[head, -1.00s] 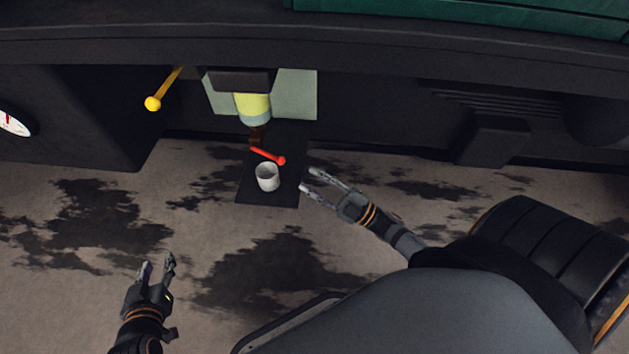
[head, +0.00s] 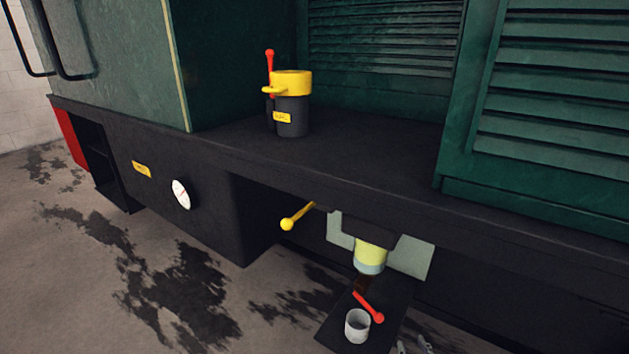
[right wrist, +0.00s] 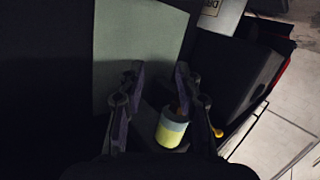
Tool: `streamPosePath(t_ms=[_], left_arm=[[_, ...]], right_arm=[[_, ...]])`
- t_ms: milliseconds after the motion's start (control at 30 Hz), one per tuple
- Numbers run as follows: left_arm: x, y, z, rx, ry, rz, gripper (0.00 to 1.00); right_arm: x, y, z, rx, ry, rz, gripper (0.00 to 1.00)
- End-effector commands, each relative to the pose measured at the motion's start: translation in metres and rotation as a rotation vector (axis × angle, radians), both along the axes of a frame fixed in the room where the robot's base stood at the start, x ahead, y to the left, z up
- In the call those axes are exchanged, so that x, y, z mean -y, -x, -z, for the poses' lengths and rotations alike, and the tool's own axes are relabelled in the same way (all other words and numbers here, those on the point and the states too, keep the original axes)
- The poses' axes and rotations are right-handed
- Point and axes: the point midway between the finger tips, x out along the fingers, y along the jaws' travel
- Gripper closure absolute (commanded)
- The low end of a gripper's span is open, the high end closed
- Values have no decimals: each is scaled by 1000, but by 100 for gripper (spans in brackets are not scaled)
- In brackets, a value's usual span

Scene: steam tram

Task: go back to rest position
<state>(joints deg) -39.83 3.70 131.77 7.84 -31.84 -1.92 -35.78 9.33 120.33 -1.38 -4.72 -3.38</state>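My right gripper (head: 412,346) shows only by its fingertips at the bottom edge of the head view, just right of the dark plate. In the right wrist view its two fingers (right wrist: 158,82) stand apart with nothing held between them. The pale panel lies behind the fingers there, and a yellow and grey cylinder (right wrist: 172,128) appears near the right finger. My left gripper is outside the head view. A white cup (head: 357,326) stands on the dark plate (head: 338,318) beside a red-handled lever (head: 369,306), apart from my right gripper.
The dark tram frame (head: 210,222) carries a gauge (head: 181,194) and a yellow-knobbed lever (head: 289,223). On its ledge stands a yellow-topped black canister (head: 291,105) with a red-knobbed lever (head: 270,70). Green louvred panels (head: 560,100) rise behind. The stained floor (head: 80,290) at left is clear.

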Motion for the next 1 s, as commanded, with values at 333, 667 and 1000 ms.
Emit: streamPosePath(t_ms=[333, 667, 1000], left_arm=[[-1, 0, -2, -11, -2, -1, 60], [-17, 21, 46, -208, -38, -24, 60], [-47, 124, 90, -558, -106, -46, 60]], right_arm=[[-23, 41, 14, -375, -249, 76, 66], [-6, 61, 63, -560, -200, 128, 66], [24, 163, 108, -901, -119, 204, 66]])
